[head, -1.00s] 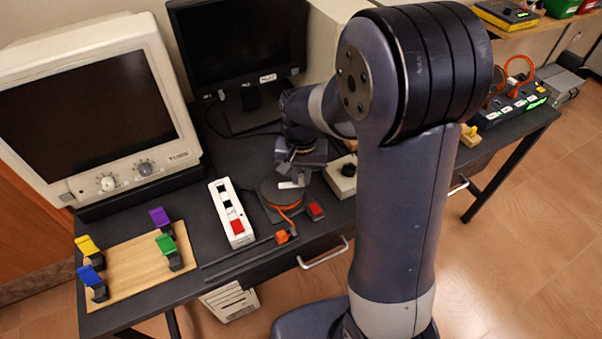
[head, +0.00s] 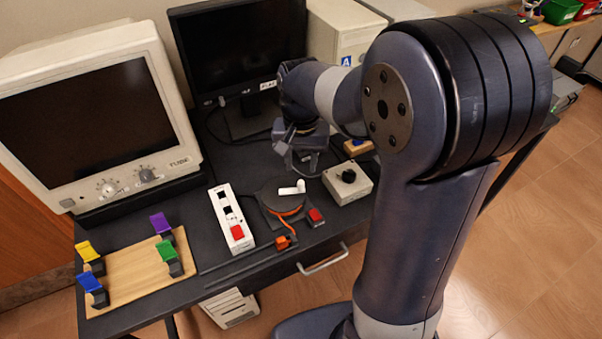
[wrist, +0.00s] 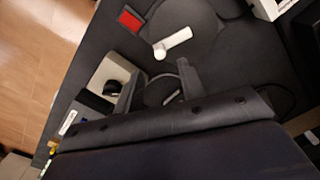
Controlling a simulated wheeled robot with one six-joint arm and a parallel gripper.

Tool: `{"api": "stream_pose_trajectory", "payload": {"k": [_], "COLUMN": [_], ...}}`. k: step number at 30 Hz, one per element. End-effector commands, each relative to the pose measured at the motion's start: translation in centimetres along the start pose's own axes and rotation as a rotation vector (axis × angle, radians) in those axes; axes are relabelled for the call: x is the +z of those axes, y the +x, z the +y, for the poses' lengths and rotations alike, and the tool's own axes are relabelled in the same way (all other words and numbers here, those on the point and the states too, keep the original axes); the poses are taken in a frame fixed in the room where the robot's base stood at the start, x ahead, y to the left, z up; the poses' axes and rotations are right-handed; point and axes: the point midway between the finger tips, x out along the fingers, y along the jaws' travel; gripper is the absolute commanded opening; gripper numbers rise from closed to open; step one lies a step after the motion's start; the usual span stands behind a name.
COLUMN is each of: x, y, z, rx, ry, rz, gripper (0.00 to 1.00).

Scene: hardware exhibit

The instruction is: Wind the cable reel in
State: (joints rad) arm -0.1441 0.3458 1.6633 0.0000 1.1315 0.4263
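The cable reel (head: 272,196) is a dark disc on the desk with orange cable around its edge and a white crank (head: 291,188) on top. An orange cable end (head: 283,242) lies near the desk's front edge. A red square block (head: 315,217) is at the reel's right front. In the wrist view the crank (wrist: 173,43) lies just beyond the fingertips, on the dark disc (wrist: 195,25). My gripper (wrist: 158,75) is open, its two fingers apart. In the head view my gripper (head: 297,158) is behind the reel, apart from the crank.
A white switch strip (head: 231,216) stands left of the reel. A grey box with a black knob (head: 347,183) is close on the right. Monitors (head: 235,55) stand behind. A wooden board with coloured clips (head: 130,272) lies at the left.

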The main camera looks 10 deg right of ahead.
Motion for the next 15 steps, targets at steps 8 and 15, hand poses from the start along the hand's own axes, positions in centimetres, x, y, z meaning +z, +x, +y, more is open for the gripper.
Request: {"api": "stream_pose_trajectory", "payload": {"k": [8,15], "x": [0.0,0.0], "y": [-3.4,-3.6], "z": [0.0,0.0], "rx": [0.0,0.001], "ry": [0.0,0.0], "rz": [0.0,-0.001], "gripper": [0.38,0.38]}}
